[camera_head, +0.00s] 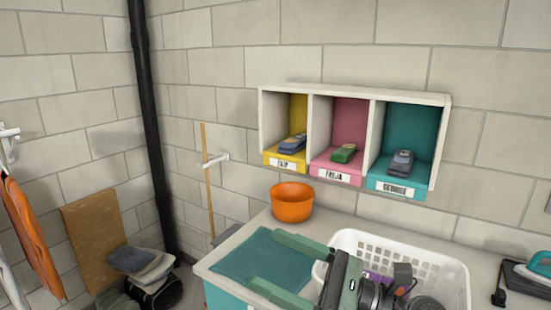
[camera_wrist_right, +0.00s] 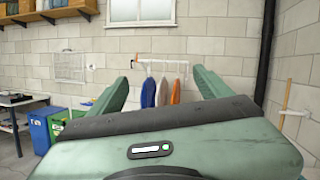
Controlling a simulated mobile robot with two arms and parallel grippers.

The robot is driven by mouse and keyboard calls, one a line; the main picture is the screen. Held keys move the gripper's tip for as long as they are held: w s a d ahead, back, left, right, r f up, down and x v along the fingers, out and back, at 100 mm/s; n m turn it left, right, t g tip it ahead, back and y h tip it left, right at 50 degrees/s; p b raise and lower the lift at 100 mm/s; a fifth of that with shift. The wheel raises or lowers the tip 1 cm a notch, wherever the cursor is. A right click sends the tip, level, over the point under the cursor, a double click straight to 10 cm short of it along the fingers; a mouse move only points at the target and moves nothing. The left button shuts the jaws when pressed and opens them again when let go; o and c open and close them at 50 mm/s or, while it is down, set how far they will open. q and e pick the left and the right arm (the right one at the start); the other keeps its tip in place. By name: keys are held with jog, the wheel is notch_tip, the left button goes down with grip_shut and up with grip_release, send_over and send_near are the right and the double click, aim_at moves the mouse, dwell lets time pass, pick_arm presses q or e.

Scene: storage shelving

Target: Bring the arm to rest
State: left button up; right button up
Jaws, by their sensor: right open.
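My right gripper (camera_head: 266,261) shows at the bottom of the head view, above the counter. Its two green fingers point left and stand apart, with nothing between them. Beneath them lies a teal mat (camera_head: 245,262). In the right wrist view the gripper (camera_wrist_right: 160,78) is open and empty, facing the far wall. My right arm's dark wrist and joints cover part of a white laundry basket (camera_head: 440,262). My left gripper is in neither view.
An orange bowl (camera_head: 291,203) stands on the counter behind the mat. A wall cubby (camera_head: 376,97) holds dark and green items in yellow, pink and teal compartments. An iron (camera_head: 532,272) is at the right. In the wrist view, clothes (camera_wrist_right: 163,92) hang on a distant rack.

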jog(key=w+d+f+m+t+h, duration=0.1)
jog(key=w+d+m+t+h, duration=0.35)
jog(key=m, duration=0.75)
jog(key=w+d+f+m+t+h, duration=0.1)
jog(key=d+m+t+h, duration=0.5)
jog(key=m+t, duration=0.55)
jog(key=s+d+f+m+g+h, duration=0.2)
jog(key=d+f+m+g+h, duration=0.25)
jog(key=f+m, duration=0.55)
jog(key=s+d+f+m+g+h, duration=0.35)
jog(key=d+f+m+h, duration=0.25)
jog(key=f+m, duration=0.45)
jog(key=s+a+f+m+g, duration=0.1)
jog(key=s+f+m+g, duration=0.3)
jog(key=s+f+g, duration=0.5)
jog(key=s+f+m+g, duration=0.25)
jog(key=s+f, duration=0.35)
jog(key=s, duration=0.6)
notch_tip(320, 180, down, 27)
jog(key=s, duration=0.1)
jog(key=s+d+f+g, duration=0.2)
jog(key=s+d+f, duration=0.1)
jog(key=s+f, duration=1.2)
jog(key=shift+s+f+y, duration=0.25)
jog(key=shift+s+y, duration=0.05)
jog(key=shift+s, duration=0.75)
